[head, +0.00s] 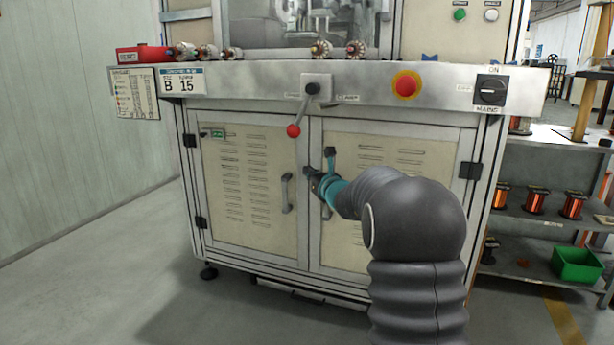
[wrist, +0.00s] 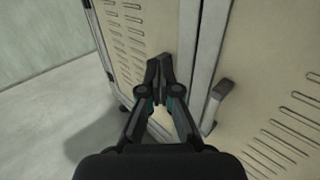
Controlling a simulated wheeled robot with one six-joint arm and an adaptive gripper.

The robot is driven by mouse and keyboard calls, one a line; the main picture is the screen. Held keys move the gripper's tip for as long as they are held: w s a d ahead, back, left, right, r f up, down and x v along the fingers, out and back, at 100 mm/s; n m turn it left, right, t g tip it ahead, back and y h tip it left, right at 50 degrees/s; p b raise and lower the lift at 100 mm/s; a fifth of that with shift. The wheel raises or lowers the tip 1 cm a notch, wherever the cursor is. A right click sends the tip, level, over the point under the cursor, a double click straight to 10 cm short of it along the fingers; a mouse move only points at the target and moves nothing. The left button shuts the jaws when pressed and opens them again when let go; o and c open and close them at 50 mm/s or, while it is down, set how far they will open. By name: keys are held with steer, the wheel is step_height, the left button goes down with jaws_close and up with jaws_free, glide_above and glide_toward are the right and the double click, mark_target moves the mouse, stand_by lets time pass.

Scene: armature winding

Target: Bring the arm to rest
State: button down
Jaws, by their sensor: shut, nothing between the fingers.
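My gripper (wrist: 161,72) is shut and empty in the wrist view, with its fingertips together in front of the beige cabinet doors. In the head view my gripper (head: 311,172) is at the end of my grey arm, near the middle post between the two cabinet doors. It partly covers the right door. Whether the fingertips touch the cabinet, I cannot tell. The left door (head: 245,190) and right door (head: 395,160) both look closed. The left door's handle (head: 288,193) shows in the head view, and a handle (wrist: 215,105) shows right of my gripper in the wrist view.
Above the doors are a lever with a red knob (head: 293,131), a red button (head: 406,85) and a black rotary switch (head: 491,91). Several armatures lie on the machine's ledge. A shelf with copper spools (head: 536,200) and a green bin (head: 577,264) stands right. Floor is clear at left.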

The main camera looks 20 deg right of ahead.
steer(key=s+a+f+n+g+y, duration=0.3)
steer(key=s+a+f+n+g, duration=0.15)
steer(key=a+f+n, duration=0.35)
steer(key=s+a+f+n+g+y+p, duration=0.1)
steer(key=s+a+n+g, duration=0.2)
steer(key=s+n, duration=0.4)
steer(key=s+a+f+n+g+p, duration=0.1)
steer(key=s+a+f+n+g, duration=0.15)
steer(key=s+n, duration=0.5)
steer(key=s+r+n+g+h+p, duration=0.1)
steer(key=s+n+h, duration=0.15)
steer(key=s, duration=0.65)
steer(key=s+d+r+n+g+h+p, duration=0.15)
steer(key=s+n, duration=0.25)
steer(key=s, duration=0.5)
steer(key=s+n+g+h+p, duration=0.1)
steer(key=s+n+g, duration=0.15)
steer(key=s, duration=0.65)
steer(key=s+r+n+t+h+p, duration=0.1)
steer(key=s+r+n+t+p, duration=0.1)
steer(key=s+r, duration=0.4)
steer(key=shift+s+r+n+t+h+p, duration=0.2)
steer(key=shift+r+n+t+h+p, duration=0.1)
steer(key=shift+r+n+t+p, duration=0.4)
steer(key=shift+f+m+g, duration=0.1)
steer(key=shift+m+g, duration=0.15)
steer(key=shift+g, duration=0.05)
